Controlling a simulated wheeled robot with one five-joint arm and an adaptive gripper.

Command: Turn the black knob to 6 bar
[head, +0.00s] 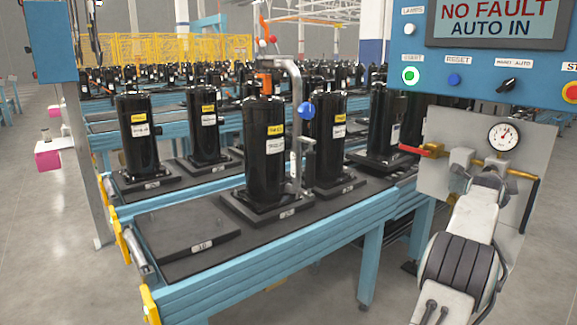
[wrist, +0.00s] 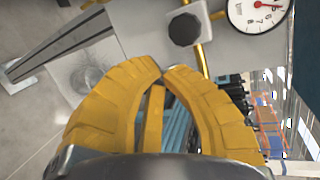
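The black knob (wrist: 185,29) shows in the wrist view on a light metal block, with a yellow rod beside it. My gripper's yellow fingers (wrist: 164,71) curve together below the knob, their tips nearly meeting, with nothing seen between the tips. The tips look apart from the knob. The pressure gauge (wrist: 259,13) is partly cut off at the top right, with a red needle; I cannot read its value exactly. In the head view the whole gauge (head: 503,136) sits on a grey panel, and my arm reaches up to that panel, hiding the knob and fingers.
A red-handled valve (head: 433,151) and brass pipe are on the grey panel (head: 540,145). Above is a blue control box (head: 440,58) with lit display and buttons. Left of the arm, a blue conveyor (head: 290,265) carries black compressors (head: 264,150). Grey floor lies in front.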

